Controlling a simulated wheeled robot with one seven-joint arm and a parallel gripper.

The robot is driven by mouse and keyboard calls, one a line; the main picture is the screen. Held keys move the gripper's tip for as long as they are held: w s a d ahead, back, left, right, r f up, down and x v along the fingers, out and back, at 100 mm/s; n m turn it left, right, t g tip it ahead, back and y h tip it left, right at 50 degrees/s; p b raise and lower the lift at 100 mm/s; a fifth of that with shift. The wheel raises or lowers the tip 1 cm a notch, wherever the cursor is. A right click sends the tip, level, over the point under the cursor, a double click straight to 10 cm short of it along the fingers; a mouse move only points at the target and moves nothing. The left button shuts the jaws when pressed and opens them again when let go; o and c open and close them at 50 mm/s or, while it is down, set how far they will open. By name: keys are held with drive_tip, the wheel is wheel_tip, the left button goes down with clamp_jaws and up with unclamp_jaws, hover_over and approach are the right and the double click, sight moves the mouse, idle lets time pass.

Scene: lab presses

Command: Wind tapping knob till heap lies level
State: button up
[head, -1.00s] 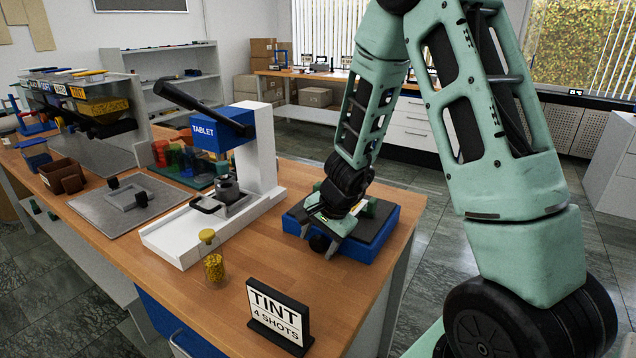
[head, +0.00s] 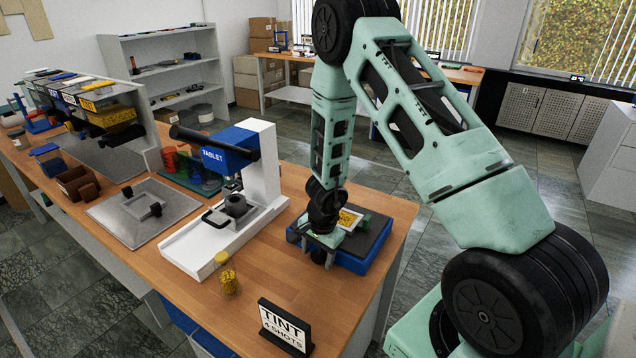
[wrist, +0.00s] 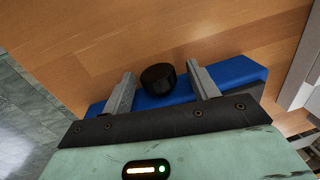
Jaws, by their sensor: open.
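A blue tapping unit (head: 352,262) with a dark top stands near the right edge of the wooden bench. On its top lies a yellow patch in a pale frame (head: 347,218), partly behind my wrist; whether it is level I cannot tell. A round black knob (wrist: 158,79) sticks out from the unit's blue side. My gripper (wrist: 161,70) is open, with one finger on each side of the knob and visible gaps to both. In the head view, my gripper (head: 322,257) is at the unit's near side and mostly covers the knob.
A white and blue tablet press (head: 240,165) with a black lever stands left of the unit. A yellow-filled jar (head: 228,280) and a TINT 4 SHOTS sign (head: 284,327) stand at the bench front. Bare wood lies between jar and unit.

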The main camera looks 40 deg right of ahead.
drive_tip(key=shift+r+p, duration=0.3)
drive_tip(key=shift+p, duration=0.3)
